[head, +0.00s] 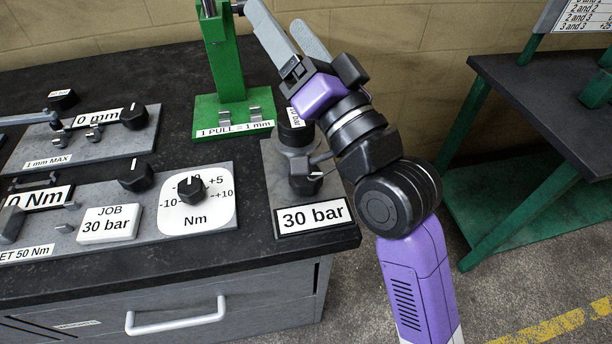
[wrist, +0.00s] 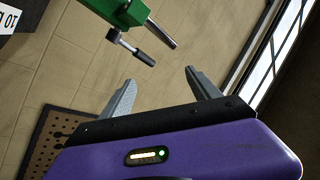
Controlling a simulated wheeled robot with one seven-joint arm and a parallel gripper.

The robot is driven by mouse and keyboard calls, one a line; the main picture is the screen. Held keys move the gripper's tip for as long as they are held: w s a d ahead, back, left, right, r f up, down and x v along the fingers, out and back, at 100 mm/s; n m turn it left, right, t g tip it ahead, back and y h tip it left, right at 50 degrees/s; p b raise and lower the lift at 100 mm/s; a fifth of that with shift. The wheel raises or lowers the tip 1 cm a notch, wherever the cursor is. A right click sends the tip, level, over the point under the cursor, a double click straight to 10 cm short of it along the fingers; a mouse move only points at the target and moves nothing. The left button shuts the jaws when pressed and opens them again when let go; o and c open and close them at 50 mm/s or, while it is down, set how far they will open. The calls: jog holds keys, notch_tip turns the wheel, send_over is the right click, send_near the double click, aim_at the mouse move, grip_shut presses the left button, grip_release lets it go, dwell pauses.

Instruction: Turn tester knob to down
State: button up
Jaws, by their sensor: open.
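Several black knobs stand on the bench, and no label reads "tester", so I cannot tell for certain which knob is the tester's. One black knob (head: 306,183) sits on the grey unit with the "30 bar" plate (head: 313,216), close below my arm. Another knob (head: 193,190) sits in the middle of a white Nm dial, its mark pointing roughly up. A further knob (head: 135,175) is behind the "JOB 30 bar" plate (head: 109,224). My gripper (head: 274,16) is open and empty, raised above the bench beside the green press; the wrist view shows its spread fingers (wrist: 160,78) with nothing between.
The green press (head: 227,60) stands at the back of the dark bench (head: 195,268). A "0 mm" unit with a knob (head: 133,116) is at the left. A second green-legged table (head: 555,100) is at the right. Open floor lies between them.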

jog(key=a+n+g+y+b, duration=0.2)
jog(key=a+n+g+b, duration=0.35)
jog(key=a+g, duration=0.7)
jog(key=m+g+h+b, duration=0.55)
jog(key=m+h, duration=0.55)
jog(key=h, duration=0.5)
send_near(306, 181)
jog(key=shift+w+f+p, duration=0.4)
jog(key=shift+w+p, duration=0.1)
jog(key=shift+w, duration=0.2)
jog(key=shift+m, duration=0.25)
notch_tip(306, 181, down, 8)
jog(key=shift+r+b, duration=0.15)
jog(key=shift+b, duration=1.1)
jog(key=shift+a, duration=0.1)
jog(key=c, duration=1.4)
jog(key=shift+o, duration=0.2)
jog(key=shift+r+p, duration=0.15)
jog(key=shift+p, duration=0.5)
